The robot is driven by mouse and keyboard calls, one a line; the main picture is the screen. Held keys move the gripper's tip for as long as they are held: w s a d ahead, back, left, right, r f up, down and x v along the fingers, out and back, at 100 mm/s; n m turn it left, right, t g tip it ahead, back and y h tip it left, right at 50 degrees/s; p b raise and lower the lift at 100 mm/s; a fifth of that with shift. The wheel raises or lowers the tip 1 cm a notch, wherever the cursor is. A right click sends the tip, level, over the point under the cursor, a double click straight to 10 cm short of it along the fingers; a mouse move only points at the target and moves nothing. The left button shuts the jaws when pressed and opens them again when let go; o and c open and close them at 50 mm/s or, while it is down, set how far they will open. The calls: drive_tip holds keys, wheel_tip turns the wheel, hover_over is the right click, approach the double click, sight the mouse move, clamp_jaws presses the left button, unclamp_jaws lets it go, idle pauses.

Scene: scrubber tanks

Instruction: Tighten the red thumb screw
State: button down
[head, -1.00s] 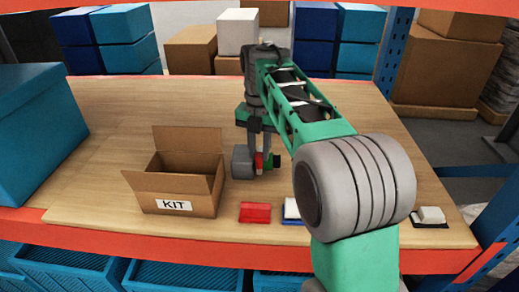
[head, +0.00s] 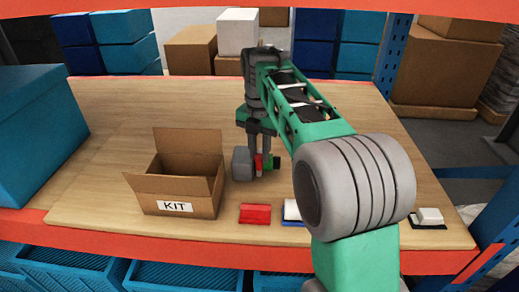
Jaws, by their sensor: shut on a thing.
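The red thumb screw (head: 259,162) shows as a small red part between a grey rounded body (head: 242,163) on its left and a small green and dark part (head: 274,162) on its right. This assembly is on the wooden table, right of the cardboard box. My gripper (head: 260,172) points down, with its fingers around the red part. It is shut on the red thumb screw. The fingers partly cover the screw, so its thread and how far in it sits cannot be seen.
An open cardboard box marked KIT (head: 175,205) stands left of my gripper. A red block (head: 255,214), a partly hidden white and blue block (head: 292,212) and a white block on a black base (head: 430,217) lie near the front edge. A blue bin (head: 35,140) stands at far left.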

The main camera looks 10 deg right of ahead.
drive_tip(key=m+p, duration=0.3)
drive_tip(key=m, duration=0.4)
drive_tip(key=shift+r, duration=0.15)
drive_tip(key=m+p, duration=0.1)
drive_tip(key=m, duration=0.2)
drive_tip(key=shift+m, duration=0.4)
drive_tip(key=m+p, duration=0.1)
drive_tip(key=m, duration=0.2)
drive_tip(key=shift+m, duration=0.3)
drive_tip(key=m, duration=0.3)
drive_tip(key=shift+m+p, duration=0.3)
drive_tip(key=shift+p, duration=0.05)
drive_tip(key=m, duration=0.3)
drive_tip(key=shift+s+m+p, duration=0.1)
drive_tip(key=shift+m+p, duration=0.2)
drive_tip(key=m, duration=0.3)
drive_tip(key=shift+m, duration=0.3)
drive_tip(key=m+p, duration=0.1)
drive_tip(key=m, duration=0.2)
drive_tip(key=shift+m, duration=0.3)
drive_tip(key=m, duration=1.2)
drive_tip(key=shift+a+p, duration=0.1)
drive_tip(key=shift+p, duration=0.25)
drive_tip(key=m, duration=1.1)
drive_tip(key=shift+m, duration=0.4)
